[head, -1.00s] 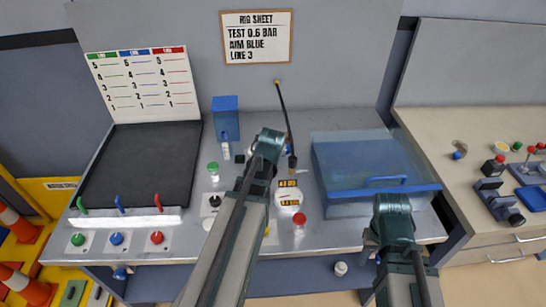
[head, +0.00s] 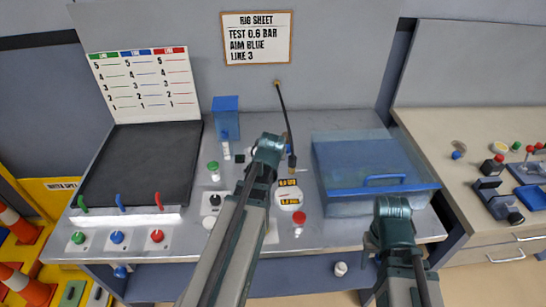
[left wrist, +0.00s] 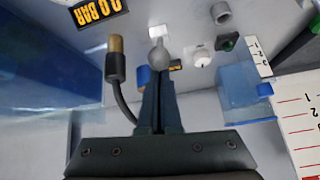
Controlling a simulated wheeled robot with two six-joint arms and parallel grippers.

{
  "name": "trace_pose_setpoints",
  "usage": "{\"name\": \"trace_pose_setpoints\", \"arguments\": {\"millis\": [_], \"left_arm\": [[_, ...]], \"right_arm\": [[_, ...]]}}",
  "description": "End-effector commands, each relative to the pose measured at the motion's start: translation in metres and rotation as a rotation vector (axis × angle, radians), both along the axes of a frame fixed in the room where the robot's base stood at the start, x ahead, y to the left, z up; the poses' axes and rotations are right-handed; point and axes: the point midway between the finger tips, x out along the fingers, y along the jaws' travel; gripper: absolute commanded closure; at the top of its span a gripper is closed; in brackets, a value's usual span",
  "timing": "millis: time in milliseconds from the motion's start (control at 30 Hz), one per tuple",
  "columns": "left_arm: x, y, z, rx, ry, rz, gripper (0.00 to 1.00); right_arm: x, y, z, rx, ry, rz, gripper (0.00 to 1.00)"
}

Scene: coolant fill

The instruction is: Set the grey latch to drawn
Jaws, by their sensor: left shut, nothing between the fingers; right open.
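A grey round-ended piece (left wrist: 158,52), probably the grey latch, stands directly beyond my left fingertips in the left wrist view. I cannot tell whether the fingers touch it, nor read its setting. In the head view my left arm hides that spot. My left gripper (head: 268,150) is over the middle of the bench, and its shut, empty fingers (left wrist: 158,78) show in the left wrist view. My right gripper (head: 393,208) is open at the bench's front right, in front of the blue-lidded box; its fingers are mostly hidden.
A black hose with a brass end (left wrist: 116,58) hangs close beside the left fingers. A display (left wrist: 98,10) reads 0.0 BAR. The clear blue-lidded box (head: 375,170) is to the right, a red-capped part (head: 300,219) in front. A blue container (head: 226,118) stands behind. The black tray (head: 140,165) is empty.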

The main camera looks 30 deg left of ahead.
Motion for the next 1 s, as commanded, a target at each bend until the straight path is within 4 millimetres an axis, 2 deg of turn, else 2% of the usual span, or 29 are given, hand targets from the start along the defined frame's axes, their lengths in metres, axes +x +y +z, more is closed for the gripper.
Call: {"name": "trace_pose_setpoints", "arguments": {"millis": [33, 267, 467, 600, 633, 700, 1000], "left_arm": [[-0.007, -0.005, -0.004, -0.014, 0.018, 0.000, 1.00], [-0.004, -0.004, -0.001, -0.014, 0.017, 0.000, 1.00], [0.013, 0.001, 0.015, -0.009, 0.011, -0.002, 1.00], [0.033, 0.008, 0.032, -0.003, 0.001, -0.003, 1.00], [0.019, 0.002, 0.035, -0.003, 0.002, -0.004, 1.00], [0.004, -0.005, 0.044, -0.003, 0.001, -0.004, 1.00], [-0.041, -0.028, 0.074, -0.001, 0.001, -0.003, 1.00]], "right_arm": [[0.000, 0.000, -0.001, 0.000, 0.000, 0.000, 0.50], [0.000, 0.000, 0.002, 0.000, 0.000, 0.000, 0.50], [0.000, 0.000, 0.016, 0.000, 0.000, 0.000, 0.50], [0.000, 0.000, 0.032, 0.000, 0.000, 0.000, 0.50], [0.000, 0.000, 0.036, 0.000, 0.000, 0.000, 0.50], [0.000, 0.000, 0.044, 0.000, 0.000, 0.000, 0.50], [0.000, 0.000, 0.074, 0.000, 0.000, 0.002, 0.50]]}}
